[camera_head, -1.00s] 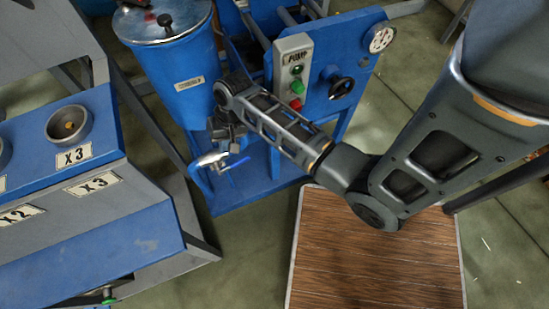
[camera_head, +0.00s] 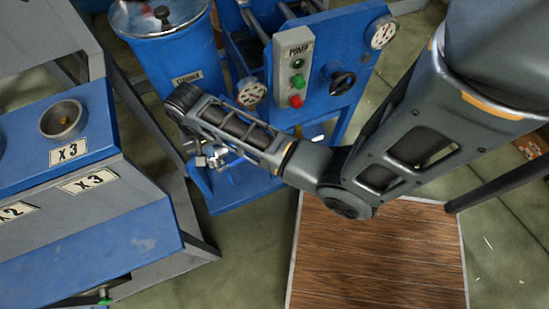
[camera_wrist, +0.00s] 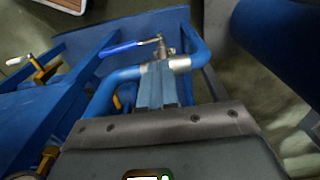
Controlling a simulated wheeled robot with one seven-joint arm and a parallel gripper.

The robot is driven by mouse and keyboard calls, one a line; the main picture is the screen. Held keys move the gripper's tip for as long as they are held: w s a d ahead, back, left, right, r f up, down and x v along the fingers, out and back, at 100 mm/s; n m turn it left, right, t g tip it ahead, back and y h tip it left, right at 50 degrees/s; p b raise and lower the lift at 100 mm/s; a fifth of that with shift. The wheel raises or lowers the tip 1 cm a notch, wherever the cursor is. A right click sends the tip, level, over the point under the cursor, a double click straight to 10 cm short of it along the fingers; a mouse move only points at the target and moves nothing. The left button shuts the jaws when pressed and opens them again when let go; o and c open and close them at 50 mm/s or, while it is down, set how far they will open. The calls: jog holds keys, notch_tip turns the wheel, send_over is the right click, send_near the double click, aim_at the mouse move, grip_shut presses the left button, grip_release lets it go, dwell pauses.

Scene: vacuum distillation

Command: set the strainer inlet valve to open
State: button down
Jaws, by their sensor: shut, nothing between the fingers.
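The blue strainer vessel (camera_head: 165,48) with a metal lid stands at the upper left in the head view. Below it is a small silver valve (camera_head: 216,160), partly covered by my arm. In the wrist view, the silver valve body (camera_wrist: 179,64) sits on a bent blue pipe (camera_wrist: 122,78). Its blue lever (camera_wrist: 124,48) points left from the stem, roughly along the nearby pipe run in this picture. My gripper (camera_wrist: 157,68) is shut and empty, its fingertips close to the pipe and valve body, below the lever. Whether they touch cannot be told.
The pump panel (camera_head: 291,66) with buttons, a gauge (camera_head: 251,92) and a black knob (camera_head: 342,83) stand right of the strainer. A blue bench (camera_head: 130,245) is at the left. In the wrist view, another valve with a yellow part (camera_wrist: 42,72) is at the left.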

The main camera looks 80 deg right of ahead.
jog(key=s+a+r+n+t+h+b, duration=0.15)
jog(key=s+a+n+t, duration=0.4)
jog(key=s, duration=0.55)
jog(key=s+a+r+n+t, duration=0.5)
jog(key=s+r, duration=0.4)
jog(key=r, duration=0.5)
jog(key=m+g+p, duration=0.2)
jog(key=m+g, duration=1.1)
jog(key=m, duration=1.6)
send_near(239, 159)
jog(key=shift+n, duration=0.25)
jog(key=b+x, duration=0.1)
jog(key=x, duration=0.6)
jog(key=shift+a+b, duration=0.1)
jog(key=shift+b, duration=0.2)
